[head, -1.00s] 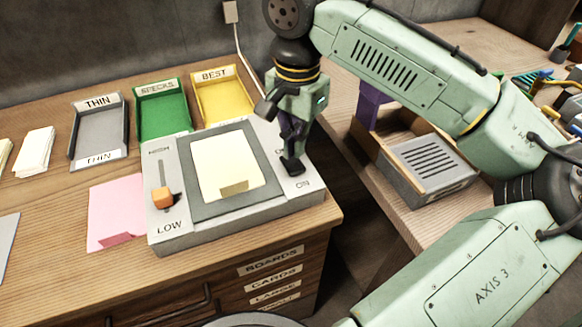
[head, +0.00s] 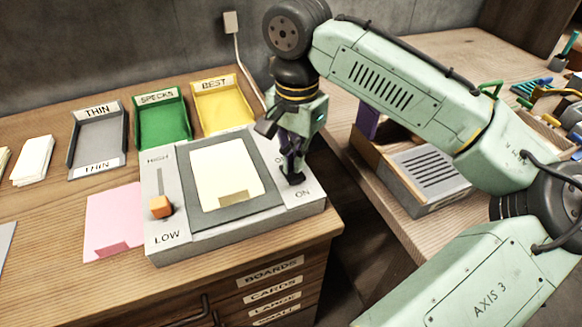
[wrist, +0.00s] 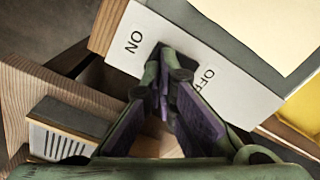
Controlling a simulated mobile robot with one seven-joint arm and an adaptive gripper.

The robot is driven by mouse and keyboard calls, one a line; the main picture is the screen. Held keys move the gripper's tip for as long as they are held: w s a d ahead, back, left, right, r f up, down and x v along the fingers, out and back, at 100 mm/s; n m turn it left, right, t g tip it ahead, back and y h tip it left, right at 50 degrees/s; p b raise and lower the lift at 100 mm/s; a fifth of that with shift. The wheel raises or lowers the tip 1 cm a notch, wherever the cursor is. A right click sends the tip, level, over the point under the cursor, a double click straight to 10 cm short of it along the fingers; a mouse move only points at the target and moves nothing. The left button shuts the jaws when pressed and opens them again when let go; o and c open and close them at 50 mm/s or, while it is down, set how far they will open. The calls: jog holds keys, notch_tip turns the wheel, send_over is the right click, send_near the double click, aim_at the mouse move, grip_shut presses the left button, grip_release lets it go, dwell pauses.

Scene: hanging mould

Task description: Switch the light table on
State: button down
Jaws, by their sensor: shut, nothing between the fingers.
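The light table (head: 215,235) is a grey box on the wooden desk, with a cream sheet (head: 220,165) on its dark-framed panel. ON and OFF are printed on its right strip (head: 302,194). My gripper (head: 292,178) points down at this strip, its fingers together and empty. In the wrist view the fingertips (wrist: 166,72) are between the ON and OFF labels, over a dark patch. They hide most of the switch, so its position cannot be told, nor whether they touch it. An orange slider knob (head: 160,207) sits near LOW on the left strip.
THIN grey (head: 97,150), SPECKS green (head: 162,120) and BEST yellow (head: 224,103) trays stand behind the light table. A pink sheet (head: 112,222) lies to its left. A grey vented box (head: 432,170) stands on the bench at right, across a gap.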

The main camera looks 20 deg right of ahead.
aim_at(296, 176)
jog(key=shift+f+b, duration=0.65)
jog(key=shift+f, duration=0.6)
dwell(1.0)
notch_tip(296, 176, up, 7)
jog(key=p, duration=0.7)
dwell(0.6)
